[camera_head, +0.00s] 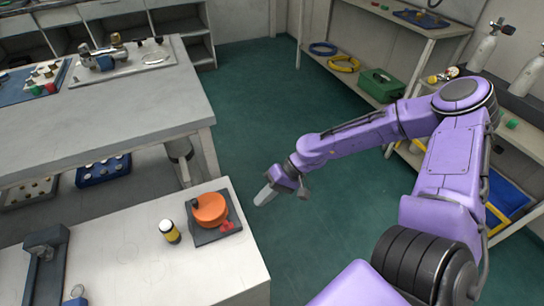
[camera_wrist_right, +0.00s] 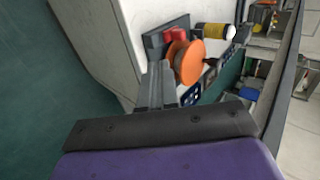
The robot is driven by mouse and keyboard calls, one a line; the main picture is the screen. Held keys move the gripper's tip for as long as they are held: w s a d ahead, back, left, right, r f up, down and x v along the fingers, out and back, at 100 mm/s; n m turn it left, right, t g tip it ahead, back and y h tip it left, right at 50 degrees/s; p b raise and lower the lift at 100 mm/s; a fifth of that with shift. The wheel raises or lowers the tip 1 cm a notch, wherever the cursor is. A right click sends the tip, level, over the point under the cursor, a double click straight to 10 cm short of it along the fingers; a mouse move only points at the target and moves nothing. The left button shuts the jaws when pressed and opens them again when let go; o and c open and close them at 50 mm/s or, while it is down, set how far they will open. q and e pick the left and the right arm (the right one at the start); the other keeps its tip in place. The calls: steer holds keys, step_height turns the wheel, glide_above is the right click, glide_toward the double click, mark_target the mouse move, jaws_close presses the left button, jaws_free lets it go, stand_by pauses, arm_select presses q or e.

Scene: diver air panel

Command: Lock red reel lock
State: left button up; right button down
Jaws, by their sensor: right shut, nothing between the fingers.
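The red reel lock (camera_head: 227,226) is a small red piece at the front right of a dark base plate (camera_head: 206,237), beside a round orange reel (camera_head: 210,208). The plate lies on a white table. In the right wrist view the red lock (camera_wrist_right: 174,36) shows beyond the fingertips, next to the orange reel (camera_wrist_right: 187,62). My right gripper (camera_head: 265,195) is shut and empty, over the floor just right of the table edge, apart from the reel. Its shut fingers also show in the wrist view (camera_wrist_right: 157,78). My left gripper is not in view.
A yellow-and-black cylinder (camera_head: 170,232) stands left of the reel. A dark bracket-like fixture (camera_head: 45,255) is at the table's left. A grey workbench (camera_head: 110,115) stands behind. A shelf with a green box (camera_head: 381,86) is at the back right. Green floor lies open between.

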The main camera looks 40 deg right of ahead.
steer(key=p+v, duration=0.1)
steer(key=v, duration=0.2)
steer(key=shift+s+d+r, duration=0.1)
steer(key=shift+d+r, duration=0.05)
steer(key=shift+d, duration=0.1)
steer(key=w+d+f+m+t+h, duration=0.1)
steer(key=w+d+m+t+h, duration=0.1)
steer(key=w+m+t+h, duration=0.4)
steer(key=s+d+f+m+g+h, duration=0.1)
steer(key=s+d+f+m+h, duration=0.1)
steer(key=s+f+m+h, duration=0.25)
steer(key=s+a+f+n+g+h, duration=0.1)
steer(key=s+f, duration=0.4)
steer(key=s, duration=0.5)
steer(key=s+a+f+n+g+h, duration=0.1)
steer(key=s+f+n+g, duration=0.2)
steer(key=s, duration=0.8)
steer(key=shift+s+a+f+n, duration=0.15)
steer(key=shift+s+f+n, duration=0.2)
steer(key=shift+f+n, duration=0.75)
